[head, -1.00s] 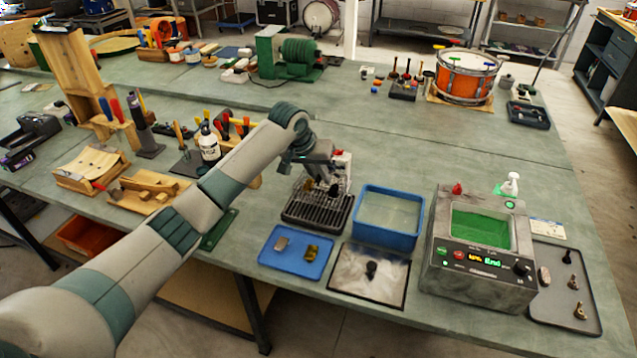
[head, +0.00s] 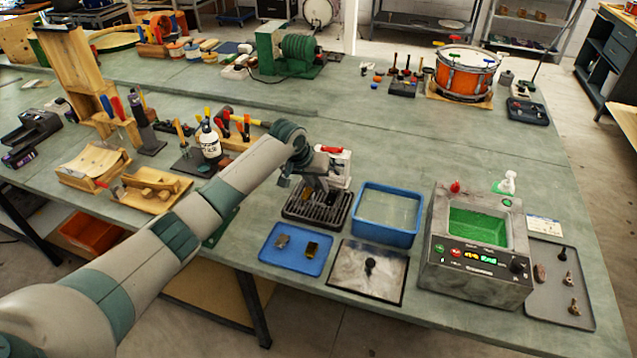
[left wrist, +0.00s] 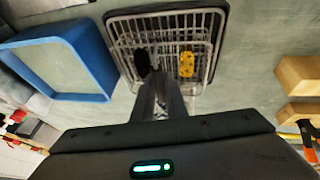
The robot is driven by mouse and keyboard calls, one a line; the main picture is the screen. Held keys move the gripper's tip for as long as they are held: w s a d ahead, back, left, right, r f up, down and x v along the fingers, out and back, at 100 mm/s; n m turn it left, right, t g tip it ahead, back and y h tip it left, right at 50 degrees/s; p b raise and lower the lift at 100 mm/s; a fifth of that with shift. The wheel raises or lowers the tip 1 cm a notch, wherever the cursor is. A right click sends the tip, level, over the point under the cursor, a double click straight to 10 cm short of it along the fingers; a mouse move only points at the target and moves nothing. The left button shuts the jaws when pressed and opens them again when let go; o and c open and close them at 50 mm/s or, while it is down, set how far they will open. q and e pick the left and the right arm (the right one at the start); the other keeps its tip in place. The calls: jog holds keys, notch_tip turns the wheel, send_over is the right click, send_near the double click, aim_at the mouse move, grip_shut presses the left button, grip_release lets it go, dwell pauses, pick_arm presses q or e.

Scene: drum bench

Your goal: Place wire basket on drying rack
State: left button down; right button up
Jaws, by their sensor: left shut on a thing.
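My left gripper (head: 314,182) is above the dark drying rack (head: 318,212) in the head view. In the left wrist view my left gripper (left wrist: 158,100) is shut at the dark handle of the wire basket (left wrist: 170,60). The basket lies over the drying rack (left wrist: 166,11), inside its outline. Whether it rests fully on the rack or hangs just above it I cannot tell. A yellow brass piece (left wrist: 186,64) shows in the basket. In the head view my wrist and gripper hide most of the basket. My right gripper is not in view.
A blue tub (head: 388,213) stands right of the rack, then the cleaner (head: 472,275) with green liquid. In front are a blue tray (head: 290,262) with two small parts and a metal lid (head: 365,282) with a black knob. A tool block (head: 236,140) stands behind left.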

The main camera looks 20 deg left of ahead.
pick_arm(q)
jog(key=shift+f, duration=0.1)
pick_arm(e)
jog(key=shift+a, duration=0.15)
pick_arm(q)
jog(key=c, duration=1.8)
grip_release()
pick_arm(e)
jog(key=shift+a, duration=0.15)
pick_arm(q)
jog(key=shift+o, duration=0.2)
